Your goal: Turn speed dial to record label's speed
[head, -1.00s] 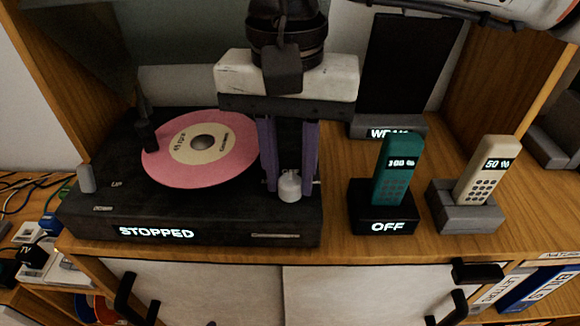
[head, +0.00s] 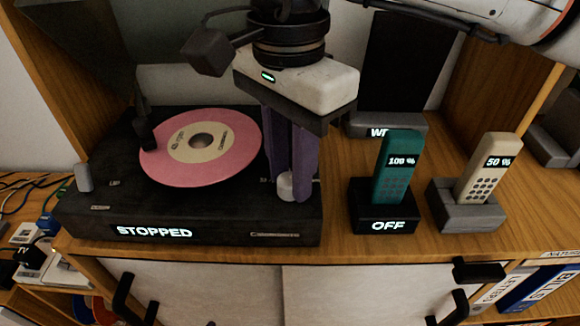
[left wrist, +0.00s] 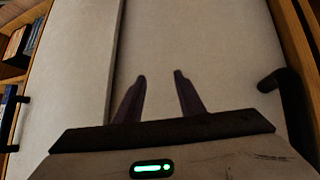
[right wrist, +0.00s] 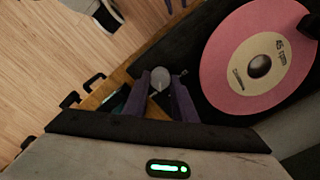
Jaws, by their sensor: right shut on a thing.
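The turntable (head: 85,215) stands on the wooden top, and its front display reads STOPPED. A pink record (head: 180,178) lies on it with a cream label (head: 203,142). In the right wrist view the label (right wrist: 241,70) appears to read 45 with a smaller word. The pale speed dial (head: 286,187) is at the turntable's right side, partly hidden by purple fingers; it also shows in the right wrist view (right wrist: 160,76). My right gripper (head: 290,186) points down, shut on the dial. My left gripper (left wrist: 161,75) is open and empty before pale cabinet doors.
The tonearm (head: 145,130) stands at the record's left. Right of the turntable are a teal handset (head: 398,165) in a black dock reading OFF and a beige handset (head: 485,175) in a grey dock. A dark panel (head: 405,75) stands behind.

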